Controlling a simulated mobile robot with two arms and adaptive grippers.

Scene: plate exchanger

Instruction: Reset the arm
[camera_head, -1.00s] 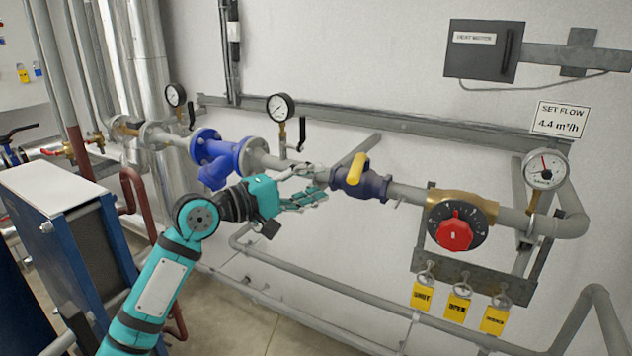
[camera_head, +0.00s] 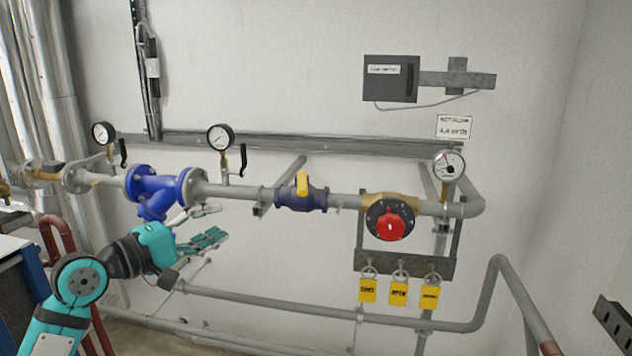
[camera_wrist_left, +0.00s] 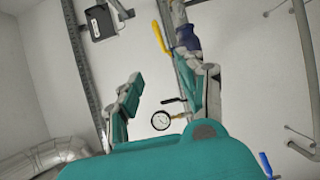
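My left gripper (camera_head: 208,226) is teal and grey, at lower left in the head view, in front of the wall and below the pipe. Its fingers are spread apart and nothing is between them. In the left wrist view the left gripper (camera_wrist_left: 163,98) also shows open, with bare wall and a gauge (camera_wrist_left: 161,120) seen between its fingers. The dark blue valve with a yellow handle (camera_head: 302,191) is to the right of the gripper and apart from it. My right gripper is in neither view.
The pipe carries a blue strainer (camera_head: 160,190), a red knob on a black dial (camera_head: 390,222) and gauges (camera_head: 220,137). Yellow tags (camera_head: 398,292) hang from a bracket below the dial. A blue-framed plate unit (camera_head: 22,300) stands at lower left.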

